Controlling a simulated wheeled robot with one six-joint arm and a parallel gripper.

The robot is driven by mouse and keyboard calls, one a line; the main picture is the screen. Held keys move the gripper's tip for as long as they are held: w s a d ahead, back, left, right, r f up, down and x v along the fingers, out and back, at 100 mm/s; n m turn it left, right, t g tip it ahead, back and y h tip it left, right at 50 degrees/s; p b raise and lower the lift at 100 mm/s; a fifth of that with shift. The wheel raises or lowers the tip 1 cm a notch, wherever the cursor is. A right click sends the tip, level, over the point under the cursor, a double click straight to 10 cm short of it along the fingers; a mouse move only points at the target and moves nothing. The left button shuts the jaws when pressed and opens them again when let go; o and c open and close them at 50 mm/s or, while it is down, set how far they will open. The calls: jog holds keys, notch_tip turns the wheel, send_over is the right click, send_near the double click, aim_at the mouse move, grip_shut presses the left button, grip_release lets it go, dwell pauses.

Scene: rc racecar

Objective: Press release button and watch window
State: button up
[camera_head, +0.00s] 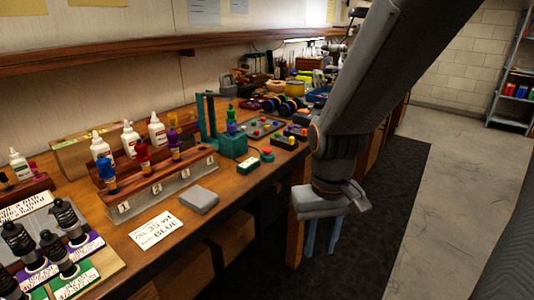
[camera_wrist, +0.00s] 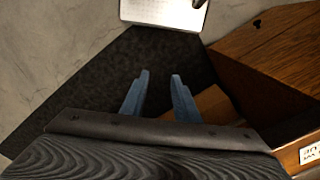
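My gripper (camera_head: 321,246) hangs with its fingers down, off the front edge of the bench and above the dark floor mat. In the wrist view my gripper (camera_wrist: 160,76) has its two blue fingers apart with nothing between them. A teal stand (camera_head: 231,145) with a tall upright and a green-and-purple shock sits on the bench, left of my gripper.
A metal rack (camera_head: 160,187) holds blue, red and purple shocks in numbered slots. A grey box (camera_head: 199,200) and an "OIL 35 wt BLUE" card (camera_head: 157,231) lie in front. The bench (camera_head: 250,188) front edge lies between my gripper and the teal stand. Open floor (camera_head: 440,220) is right.

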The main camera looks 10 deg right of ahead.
dwell(0.4)
grip_shut()
dwell(1.6)
